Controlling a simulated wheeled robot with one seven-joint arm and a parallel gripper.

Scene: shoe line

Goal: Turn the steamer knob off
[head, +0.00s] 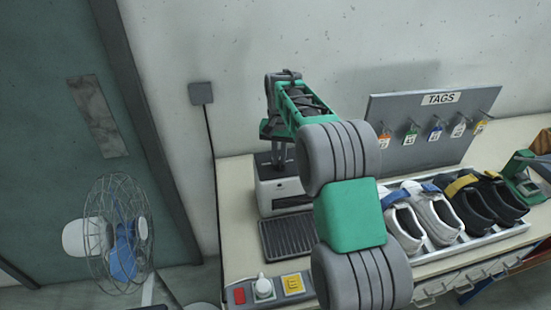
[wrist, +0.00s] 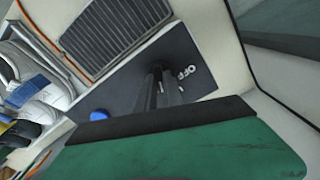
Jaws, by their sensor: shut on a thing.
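The steamer (head: 280,193) is a pale box at the back left of the bench. Its dark top panel (wrist: 128,98) shows in the wrist view, with a white "OFF" mark and a blue button (wrist: 98,115). My gripper (head: 278,155) reaches down onto the top of the steamer from above. In the wrist view my gripper's dark fingers (wrist: 160,85) are shut on the knob, close beside the "OFF" mark. The fingers hide the knob, so I cannot tell where it points.
A dark ribbed tray (head: 287,237) lies in front of the steamer. A control box with a white knob (head: 263,287) sits at the front edge. Shoes (head: 437,218) stand in a rack to the right, below the TAGS board (head: 420,125). A fan (head: 118,235) stands left.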

